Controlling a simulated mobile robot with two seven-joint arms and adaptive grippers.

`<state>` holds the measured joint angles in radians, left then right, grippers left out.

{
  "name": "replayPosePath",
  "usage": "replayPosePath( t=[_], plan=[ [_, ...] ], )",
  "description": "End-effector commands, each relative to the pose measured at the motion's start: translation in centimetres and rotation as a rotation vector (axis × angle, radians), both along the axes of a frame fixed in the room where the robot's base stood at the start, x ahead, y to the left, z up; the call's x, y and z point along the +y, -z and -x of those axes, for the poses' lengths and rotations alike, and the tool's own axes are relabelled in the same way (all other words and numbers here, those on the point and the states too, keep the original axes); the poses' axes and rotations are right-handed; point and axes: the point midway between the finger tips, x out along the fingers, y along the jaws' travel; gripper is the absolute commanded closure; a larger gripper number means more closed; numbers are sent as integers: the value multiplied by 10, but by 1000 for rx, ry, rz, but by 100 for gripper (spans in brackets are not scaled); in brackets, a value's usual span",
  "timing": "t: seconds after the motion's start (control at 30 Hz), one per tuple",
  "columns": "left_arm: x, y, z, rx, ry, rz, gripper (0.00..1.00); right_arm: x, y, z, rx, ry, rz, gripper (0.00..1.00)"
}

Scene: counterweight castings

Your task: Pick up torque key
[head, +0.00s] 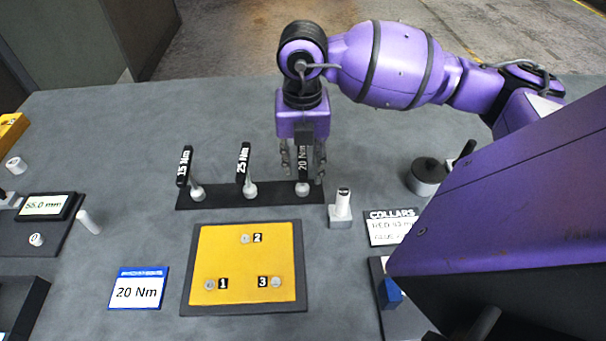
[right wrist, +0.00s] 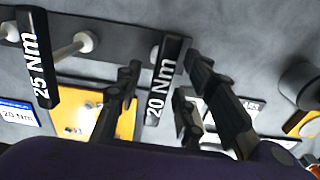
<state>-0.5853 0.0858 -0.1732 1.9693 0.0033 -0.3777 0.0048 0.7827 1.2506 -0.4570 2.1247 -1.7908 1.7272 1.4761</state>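Three black-handled torque keys stand in a dark rack (head: 222,198): the 15 Nm key (head: 184,166) at left, the 25 Nm key (head: 243,163) in the middle and the 20 Nm key (head: 304,160) at right. A blue-topped card (head: 138,290) reads 20 Nm. My right gripper (head: 303,172) is above the rack's right end, with its fingers on either side of the 20 Nm key. In the right wrist view the 20 Nm handle (right wrist: 160,85) lies between the open fingers, with gaps visible on both sides. The 25 Nm key (right wrist: 40,65) is left of them. My left gripper is not in view.
A yellow plate (head: 225,255) with numbered bolts 1 to 3 lies in front of the rack. A white post on a block (head: 341,210), a collars card (head: 392,228) and a dark round pot (head: 427,178) are to the right. A 55.0 mm display (head: 45,206) is at left.

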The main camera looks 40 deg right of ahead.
Motion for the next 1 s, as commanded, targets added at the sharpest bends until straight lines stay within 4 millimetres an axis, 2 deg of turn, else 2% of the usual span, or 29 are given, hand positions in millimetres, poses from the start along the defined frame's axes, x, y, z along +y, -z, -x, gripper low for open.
replayPosePath(
  t=[0.2,0.5,1.0],
  plan=[
    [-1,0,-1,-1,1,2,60,0,1,0,0,0,0,64],
    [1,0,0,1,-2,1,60,0,1,0,0,0,0,100],
    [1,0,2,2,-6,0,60,0,-4,-1,-2,0,0,100]
  ],
)
